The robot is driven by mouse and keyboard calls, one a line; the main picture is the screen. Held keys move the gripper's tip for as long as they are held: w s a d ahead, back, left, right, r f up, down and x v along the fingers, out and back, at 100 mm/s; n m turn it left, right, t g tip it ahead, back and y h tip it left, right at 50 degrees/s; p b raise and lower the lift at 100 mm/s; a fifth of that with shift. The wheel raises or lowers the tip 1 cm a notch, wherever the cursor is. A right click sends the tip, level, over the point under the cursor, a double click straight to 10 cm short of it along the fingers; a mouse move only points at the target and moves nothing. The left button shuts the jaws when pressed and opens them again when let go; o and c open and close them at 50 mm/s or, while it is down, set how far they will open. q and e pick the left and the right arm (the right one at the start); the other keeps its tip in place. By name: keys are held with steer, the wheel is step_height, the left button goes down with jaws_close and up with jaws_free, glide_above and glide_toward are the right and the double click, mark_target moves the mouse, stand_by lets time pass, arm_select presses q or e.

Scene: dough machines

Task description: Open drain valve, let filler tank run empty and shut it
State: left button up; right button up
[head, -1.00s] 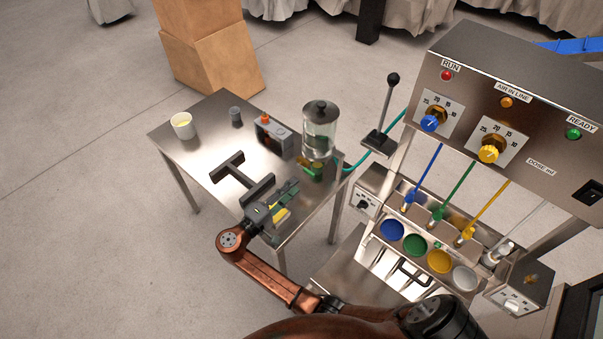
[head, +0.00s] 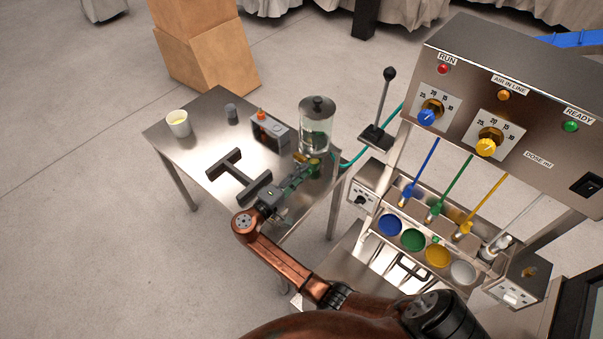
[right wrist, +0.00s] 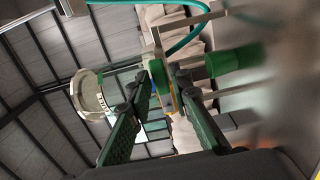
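The filler tank (head: 317,125) is a clear cylinder with a dark lid, standing upright at the right end of the small metal table. A small yellow and green fitting (head: 301,158), apparently the drain valve, shows low at its front left. My right gripper (head: 297,174) is just in front of that fitting, its fingers pointing at the tank's base. In the right wrist view its two green fingers (right wrist: 165,78) stand apart, with a small orange-yellow and blue part beyond the gap. I cannot tell whether they touch it. The tank's liquid level is unclear. My left gripper is not in view.
A lever (head: 383,105) and the dosing machine (head: 505,105) stand to the right.

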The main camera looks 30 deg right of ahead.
jaws_close()
steer(key=shift+f, duration=0.1)
stand_by(0.3)
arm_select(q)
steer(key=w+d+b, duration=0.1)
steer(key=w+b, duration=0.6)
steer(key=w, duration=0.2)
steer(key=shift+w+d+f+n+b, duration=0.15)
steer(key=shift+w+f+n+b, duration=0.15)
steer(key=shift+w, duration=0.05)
arm_select(e)
steer(key=shift+w+a+f+m, duration=0.15)
steer(key=shift+f+m, duration=0.3)
steer(key=shift+m, duration=0.7)
steer(key=shift+w+d+f+m, duration=0.1)
steer(key=shift+f+m, duration=0.3)
steer(key=shift+m, duration=0.8)
steer(key=shift+w+a+f+m, duration=0.15)
steer(key=shift+f+m, duration=0.3)
steer(key=shift+m, duration=0.7)
steer(key=shift+o, duration=1.9)
jaws_free()
